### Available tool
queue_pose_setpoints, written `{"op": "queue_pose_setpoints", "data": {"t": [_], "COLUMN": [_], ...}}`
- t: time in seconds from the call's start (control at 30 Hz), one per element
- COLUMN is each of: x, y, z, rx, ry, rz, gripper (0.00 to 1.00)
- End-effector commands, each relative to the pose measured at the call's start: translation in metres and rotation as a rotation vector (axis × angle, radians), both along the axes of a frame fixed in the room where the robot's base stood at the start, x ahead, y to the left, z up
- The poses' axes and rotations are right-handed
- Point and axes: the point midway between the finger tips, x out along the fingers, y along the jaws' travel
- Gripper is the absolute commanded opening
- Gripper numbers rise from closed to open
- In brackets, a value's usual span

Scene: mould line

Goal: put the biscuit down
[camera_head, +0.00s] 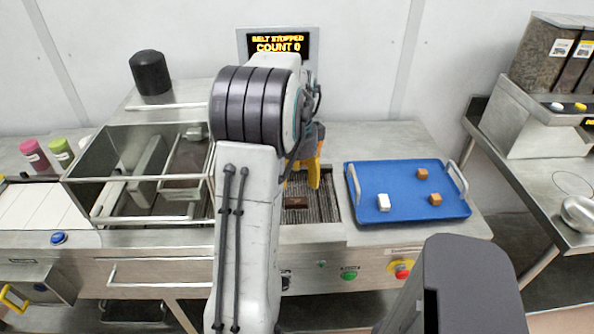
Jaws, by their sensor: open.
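A small dark brown block (296,202), which looks like the biscuit, lies on the dark ribbed belt (322,211) in the middle of the counter. My gripper (306,183), with yellow-orange fingers, is open just above and behind that block. My own arm hides much of the gripper and the left part of the belt. I cannot tell whether a finger touches the block; it looks apart from them.
A blue tray (385,212) with handles right of the belt holds one white and two orange-brown cubes. A glass-sided machine (88,205) stands left. A sign (313,42) reads "BELT STOPPED COUNT 0". Green (349,275) and red (402,273) buttons are on the front panel.

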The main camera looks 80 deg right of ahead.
Motion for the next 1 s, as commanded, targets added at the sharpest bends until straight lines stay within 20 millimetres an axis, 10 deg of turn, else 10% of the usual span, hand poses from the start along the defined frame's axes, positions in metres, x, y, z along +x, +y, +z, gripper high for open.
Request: {"op": "queue_pose_setpoints", "data": {"t": [1.0], "x": [0.000], "y": [0.001], "z": [0.031], "rx": [0.000], "ry": [0.000], "rz": [0.000], "gripper": [0.60]}}
